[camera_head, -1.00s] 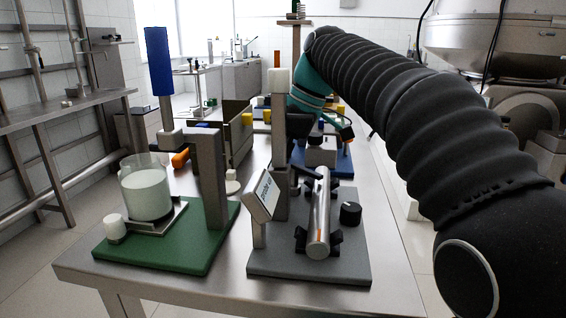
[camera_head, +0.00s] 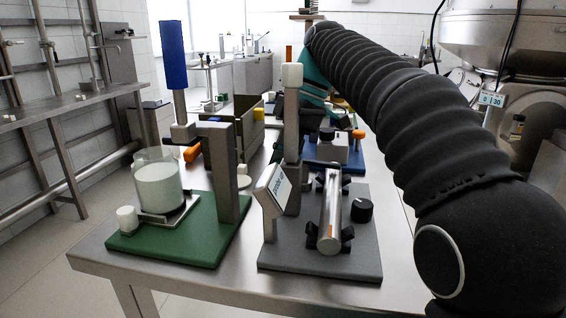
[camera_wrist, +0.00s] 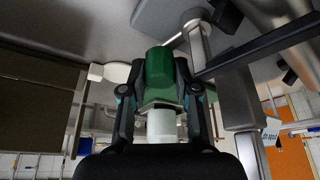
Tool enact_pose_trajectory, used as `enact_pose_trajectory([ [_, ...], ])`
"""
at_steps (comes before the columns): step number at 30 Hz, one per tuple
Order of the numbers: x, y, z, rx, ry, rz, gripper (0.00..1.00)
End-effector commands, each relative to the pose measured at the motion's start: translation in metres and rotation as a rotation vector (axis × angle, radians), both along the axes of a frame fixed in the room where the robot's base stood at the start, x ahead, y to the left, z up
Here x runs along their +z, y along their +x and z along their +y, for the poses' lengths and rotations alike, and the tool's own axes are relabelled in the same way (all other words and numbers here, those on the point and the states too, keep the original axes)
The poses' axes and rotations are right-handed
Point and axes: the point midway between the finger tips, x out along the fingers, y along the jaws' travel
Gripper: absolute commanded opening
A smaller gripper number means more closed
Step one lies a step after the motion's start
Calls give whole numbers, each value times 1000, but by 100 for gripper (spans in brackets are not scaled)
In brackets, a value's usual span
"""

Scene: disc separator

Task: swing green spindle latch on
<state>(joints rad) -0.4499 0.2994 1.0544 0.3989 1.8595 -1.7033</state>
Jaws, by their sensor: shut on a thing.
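The green spindle latch (camera_wrist: 159,68) shows in the wrist view as a green block with a rounded top, above a pale cylinder (camera_wrist: 161,126). My gripper (camera_wrist: 158,82) has one dark finger on each side of the green part and is shut on it. In the head view my arm reaches over the bench to the far side of the grey post (camera_head: 292,130). The post and the arm hide the gripper and the green latch there.
On the steel bench (camera_head: 180,284), a green-based stand (camera_head: 170,240) holds a beaker and blue handle. A grey-based fixture (camera_head: 318,262) carries a metal cylinder (camera_head: 330,205) and black knob (camera_head: 361,210). A blue-based unit (camera_head: 345,160) stands behind, near my arm.

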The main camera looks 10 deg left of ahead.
Motion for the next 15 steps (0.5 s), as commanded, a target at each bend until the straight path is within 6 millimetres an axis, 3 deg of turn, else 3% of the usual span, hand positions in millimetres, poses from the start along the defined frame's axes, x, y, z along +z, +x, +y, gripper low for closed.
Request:
enact_pose_trajectory([
  [9,0,-1,0,2,0,2,0],
  [10,0,-1,0,2,0,2,37],
  [12,0,-1,0,2,-1,1,55],
  [15,0,0,0,1,-1,1,55],
])
